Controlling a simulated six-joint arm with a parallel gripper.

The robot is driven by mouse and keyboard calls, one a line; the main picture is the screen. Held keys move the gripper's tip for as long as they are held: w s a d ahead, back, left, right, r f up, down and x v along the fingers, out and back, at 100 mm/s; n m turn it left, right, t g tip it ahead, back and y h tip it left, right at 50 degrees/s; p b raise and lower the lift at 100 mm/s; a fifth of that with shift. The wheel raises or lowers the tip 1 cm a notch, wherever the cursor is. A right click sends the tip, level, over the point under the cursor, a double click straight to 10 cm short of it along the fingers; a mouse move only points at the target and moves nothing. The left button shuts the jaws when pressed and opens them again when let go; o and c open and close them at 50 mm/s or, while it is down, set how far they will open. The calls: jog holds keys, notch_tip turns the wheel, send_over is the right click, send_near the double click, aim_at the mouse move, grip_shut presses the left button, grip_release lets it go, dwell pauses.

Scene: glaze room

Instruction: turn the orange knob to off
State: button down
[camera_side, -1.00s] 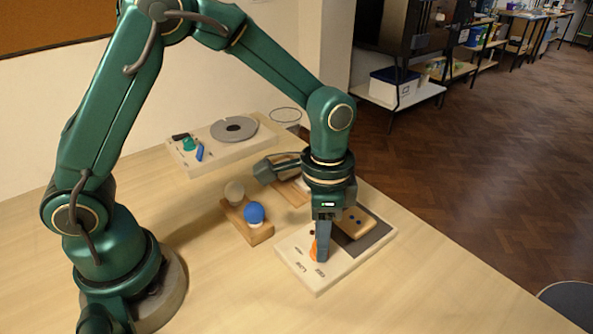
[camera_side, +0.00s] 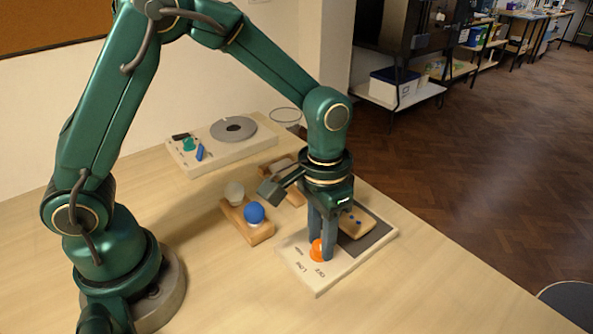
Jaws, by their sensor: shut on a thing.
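The orange knob (camera_side: 317,252) sits on a pale control panel (camera_side: 318,287) near the table's right edge. Dark lettering marks the panel in front of and left of the knob; one word looks like OFF and another like LOW. My gripper (camera_side: 320,248) points straight down with its two fingers around the knob, shut on it. The fingers hide part of the knob, and I cannot tell which mark it points at.
A wooden block (camera_side: 356,223) lies on the panel's dark area (camera_side: 378,236), close behind my gripper. A wooden stand (camera_side: 262,234) holds a blue ball (camera_side: 254,213) and a pale ball (camera_side: 234,192) to the left. Another panel with a grey disc (camera_side: 233,130) stands farther back. The front table is clear.

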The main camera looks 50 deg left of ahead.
aim_at(320, 243)
dwell(0.3)
jog(key=c, duration=0.6)
grip_release()
jog(key=shift+r, duration=0.1)
jog(key=shift+a+r, duration=0.1)
jog(key=shift+r, duration=2.4)
